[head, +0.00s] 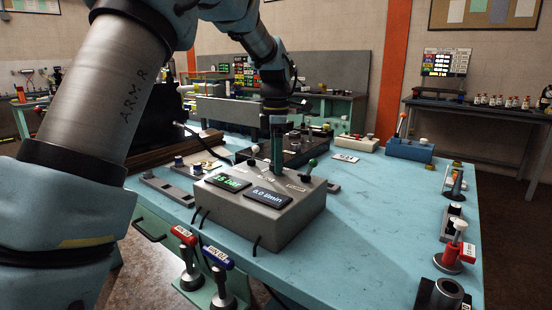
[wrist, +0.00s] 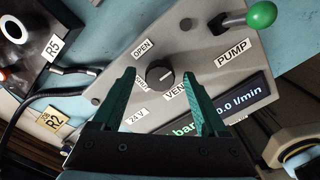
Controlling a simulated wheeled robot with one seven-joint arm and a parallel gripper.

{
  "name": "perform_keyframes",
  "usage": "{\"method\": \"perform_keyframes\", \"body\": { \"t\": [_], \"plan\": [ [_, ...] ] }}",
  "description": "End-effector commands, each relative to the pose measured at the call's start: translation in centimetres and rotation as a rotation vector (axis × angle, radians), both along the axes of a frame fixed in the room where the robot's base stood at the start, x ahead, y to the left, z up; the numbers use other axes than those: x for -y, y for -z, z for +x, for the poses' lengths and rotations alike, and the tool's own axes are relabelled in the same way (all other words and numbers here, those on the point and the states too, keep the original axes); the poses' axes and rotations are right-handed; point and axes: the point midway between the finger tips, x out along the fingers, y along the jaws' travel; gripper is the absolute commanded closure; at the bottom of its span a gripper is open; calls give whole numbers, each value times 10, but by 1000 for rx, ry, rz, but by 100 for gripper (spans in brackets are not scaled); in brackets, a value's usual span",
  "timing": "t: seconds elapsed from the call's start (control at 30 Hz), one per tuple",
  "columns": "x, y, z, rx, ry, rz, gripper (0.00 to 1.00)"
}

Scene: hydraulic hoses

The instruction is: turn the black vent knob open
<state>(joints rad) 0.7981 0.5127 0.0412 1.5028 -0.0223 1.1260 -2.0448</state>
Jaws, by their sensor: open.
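The black vent knob (wrist: 160,74) sits on the sloped grey control box (head: 262,222), between the OPEN label (wrist: 142,49) and the VENT label, which is partly hidden. A light pointer line shows on the knob. My gripper (wrist: 158,72) is open, with its two green fingers on either side of the knob in the wrist view. I cannot tell how far the fingertips stand above the panel. In the head view my gripper (head: 277,168) points down over the back of the box, and the knob cannot be made out there.
The green-tipped pump lever (wrist: 262,14) stands right of the knob; it also shows in the head view (head: 311,165). Two lit displays (head: 268,196) face the front. Red and blue tagged handles (head: 218,258) stand before the box.

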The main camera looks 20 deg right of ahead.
Motion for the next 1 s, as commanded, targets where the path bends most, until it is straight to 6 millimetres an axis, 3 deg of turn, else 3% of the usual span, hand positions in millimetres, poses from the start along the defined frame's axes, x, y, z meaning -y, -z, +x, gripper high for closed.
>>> {"method": "perform_keyframes", "body": {
  "t": [0.17,0.8,1.0],
  "plan": [
    [0,0,0,0,0,0,26],
    [0,0,0,0,0,0,98],
    [0,-1,0,0,2,0,100]
  ]
}}
